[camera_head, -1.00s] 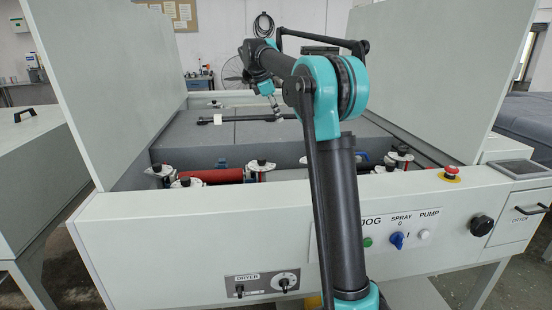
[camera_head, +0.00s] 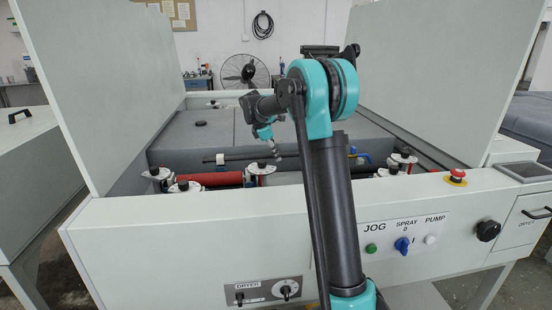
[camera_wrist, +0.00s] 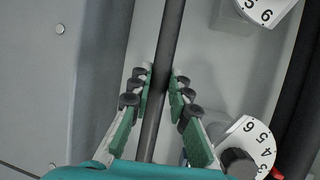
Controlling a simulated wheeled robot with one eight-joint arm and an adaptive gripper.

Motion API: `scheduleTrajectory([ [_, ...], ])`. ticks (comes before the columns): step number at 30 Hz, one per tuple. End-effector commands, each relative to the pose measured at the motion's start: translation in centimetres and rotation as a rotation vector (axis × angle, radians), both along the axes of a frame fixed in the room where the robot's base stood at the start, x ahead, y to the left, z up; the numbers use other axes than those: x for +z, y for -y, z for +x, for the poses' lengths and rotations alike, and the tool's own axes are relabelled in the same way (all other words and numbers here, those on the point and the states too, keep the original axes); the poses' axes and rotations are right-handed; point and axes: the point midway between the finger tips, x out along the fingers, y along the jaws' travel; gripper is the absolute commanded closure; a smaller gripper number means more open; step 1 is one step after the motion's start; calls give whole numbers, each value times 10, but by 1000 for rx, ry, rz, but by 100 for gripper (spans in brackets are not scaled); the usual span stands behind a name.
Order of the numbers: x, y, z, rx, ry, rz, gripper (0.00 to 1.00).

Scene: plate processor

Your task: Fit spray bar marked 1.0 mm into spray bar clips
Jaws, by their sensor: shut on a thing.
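The spray bar, a thin dark rod (camera_head: 240,156), lies roughly level across the machine, just behind the front rollers. A small pale piece shows at it left of the middle; no marking is readable. My gripper (camera_head: 277,157) is shut on the bar. In the wrist view the bar (camera_wrist: 172,40) runs lengthwise between the green-padded fingers of my gripper (camera_wrist: 158,85). I cannot make out the spray bar clips, nor whether the bar touches them.
A red roller (camera_head: 207,179) lies in front of the bar, with black-knobbed end blocks. Numbered dials (camera_wrist: 248,142) are close to the fingers' right. Tall panels (camera_head: 95,80) flank the opening. A black disc (camera_head: 200,123) lies on the grey top. An emergency stop (camera_head: 457,175) is at right.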

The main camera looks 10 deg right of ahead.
Motion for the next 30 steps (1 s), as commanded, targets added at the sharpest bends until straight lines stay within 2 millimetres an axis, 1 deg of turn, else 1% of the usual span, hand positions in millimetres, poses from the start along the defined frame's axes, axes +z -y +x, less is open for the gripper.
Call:
scheduleTrajectory([
  [1, -8, 0, 0, 0, 0, 0, 100],
  [4, -16, 0, 0, 0, 0, 0, 100],
  [11, -17, 0, 0, 0, 0, 0, 100],
  [17, -22, 0, 0, 0, 0, 0, 100],
  [18, -23, 0, 0, 0, 0, 0, 81],
  [23, -22, 0, 0, 0, 0, 0, 62],
  [30, -22, 0, 0, 0, 0, 0, 62],
])
